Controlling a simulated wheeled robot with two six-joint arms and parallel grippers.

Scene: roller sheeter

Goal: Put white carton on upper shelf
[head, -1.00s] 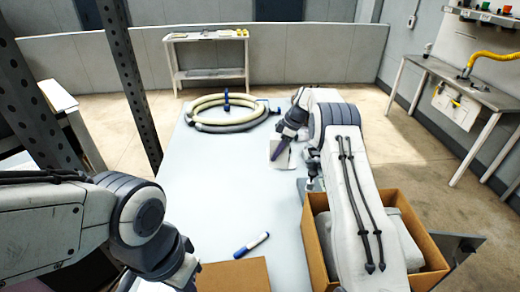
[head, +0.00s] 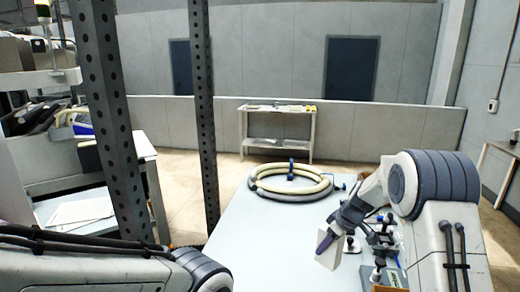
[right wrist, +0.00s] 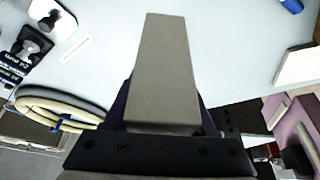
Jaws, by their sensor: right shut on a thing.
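The white carton (head: 328,250) is in my right gripper (head: 328,236), above the right side of the pale table, tilted a little. In the right wrist view the carton (right wrist: 160,70) fills the space between the fingers, its long grey-lit face toward the camera. My right gripper is shut on it. My left arm is at the lower left of the head view; its gripper is out of frame. A shelf (head: 42,80) with boxes on it shows at the far left, partly cut by the frame. I cannot tell whether it is the upper shelf.
Dark perforated posts (head: 108,130) stand close on the left. A coiled hose ring (head: 290,192) lies on the pale table (head: 250,245). Small metal fittings (head: 382,240) stand right of the carton. A low two-tier stand (head: 278,108) is by the back wall.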

